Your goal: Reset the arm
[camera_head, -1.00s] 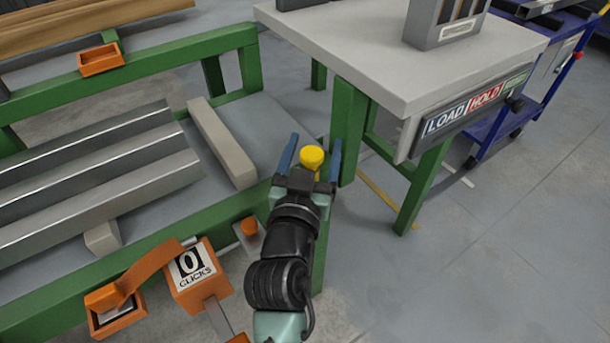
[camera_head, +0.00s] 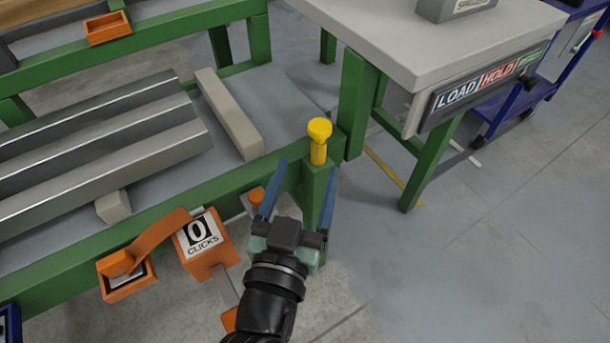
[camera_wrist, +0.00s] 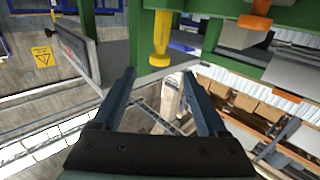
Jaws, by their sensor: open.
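My gripper (camera_head: 301,194) is open, its two blue fingers spread apart with nothing between them. In the head view it is in front of the green table's corner post, below the yellow knob (camera_head: 319,140). The yellow knob stands upright on top of the post, clear of the fingers. In the wrist view the knob (camera_wrist: 160,42) is ahead, beyond the spread fingertips (camera_wrist: 159,74).
An orange box reading "0 CLICKS" (camera_head: 203,246) and an orange lever (camera_head: 157,239) are left of my gripper. Metal bars (camera_head: 95,135) lie on the green-framed table.

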